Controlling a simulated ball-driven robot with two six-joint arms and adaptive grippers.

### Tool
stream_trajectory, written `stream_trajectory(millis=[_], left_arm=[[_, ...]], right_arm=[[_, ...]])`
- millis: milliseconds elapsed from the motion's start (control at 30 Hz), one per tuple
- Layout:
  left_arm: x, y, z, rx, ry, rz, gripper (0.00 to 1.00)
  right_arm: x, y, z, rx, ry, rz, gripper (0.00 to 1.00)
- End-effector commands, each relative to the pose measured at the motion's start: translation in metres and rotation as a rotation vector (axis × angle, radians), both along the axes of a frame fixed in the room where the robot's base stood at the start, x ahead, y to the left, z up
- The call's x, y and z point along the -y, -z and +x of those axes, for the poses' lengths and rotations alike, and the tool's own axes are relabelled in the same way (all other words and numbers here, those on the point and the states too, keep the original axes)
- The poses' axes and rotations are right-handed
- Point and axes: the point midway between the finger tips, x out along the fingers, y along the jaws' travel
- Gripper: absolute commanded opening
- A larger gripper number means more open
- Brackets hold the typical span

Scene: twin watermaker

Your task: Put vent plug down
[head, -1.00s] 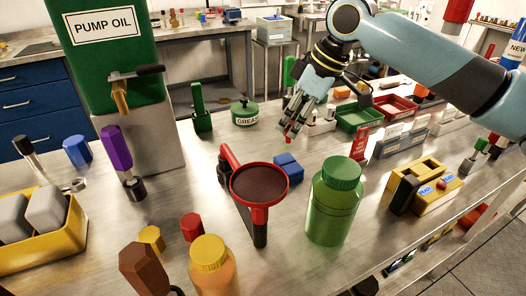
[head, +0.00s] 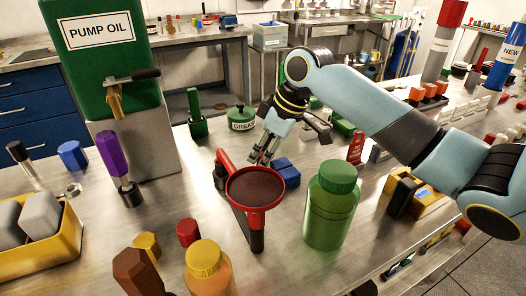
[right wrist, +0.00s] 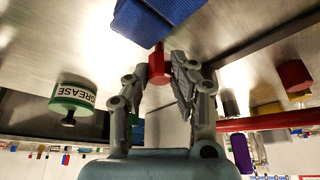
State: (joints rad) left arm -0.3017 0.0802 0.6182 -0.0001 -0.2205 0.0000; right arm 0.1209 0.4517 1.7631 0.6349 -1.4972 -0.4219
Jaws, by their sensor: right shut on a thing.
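My right gripper (head: 262,158) is above the bench, just behind the red-rimmed funnel (head: 276,190) and close to the blue block (head: 289,176). In the right wrist view, my right gripper (right wrist: 168,75) is shut on a small red plug (right wrist: 157,66), which I take to be the vent plug. The plug lies between the fingertips, near the textured blue block (right wrist: 150,22). Whether the plug touches the bench or the block cannot be told. In the head view the plug is hidden or too small to make out. My left gripper is not in view.
A green jar (head: 330,215) stands right of the funnel. A grease pot (head: 242,120) stands behind, left of my gripper. A red hex piece (head: 188,232) and an orange jar (head: 207,268) are in front. Bare bench (head: 185,195) lies left of the funnel.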

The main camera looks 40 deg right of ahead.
Motion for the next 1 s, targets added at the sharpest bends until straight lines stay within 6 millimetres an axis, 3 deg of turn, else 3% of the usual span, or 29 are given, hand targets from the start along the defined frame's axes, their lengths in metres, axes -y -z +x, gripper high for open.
stream_trajectory(millis=[67, 100, 233, 500, 633, 1000], left_arm=[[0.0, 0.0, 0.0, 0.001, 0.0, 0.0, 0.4], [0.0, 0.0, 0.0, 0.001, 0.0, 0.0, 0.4], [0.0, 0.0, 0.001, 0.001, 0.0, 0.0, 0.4], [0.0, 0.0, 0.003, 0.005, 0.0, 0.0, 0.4], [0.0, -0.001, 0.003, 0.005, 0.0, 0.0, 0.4], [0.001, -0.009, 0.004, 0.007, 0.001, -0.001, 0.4]], right_arm=[[0.0, 0.003, 0.0, -0.002, 0.001, 0.001, 0.0], [0.0, 0.002, 0.0, -0.001, 0.0, -0.001, 0.28], [0.0, 0.002, 0.0, -0.001, 0.001, 0.0, 0.45], [0.0, 0.001, 0.0, 0.0, 0.0, 0.0, 0.46], [0.002, -0.008, -0.002, 0.001, 0.0, -0.002, 0.46], [0.019, -0.081, -0.028, 0.001, -0.001, -0.008, 0.46]])
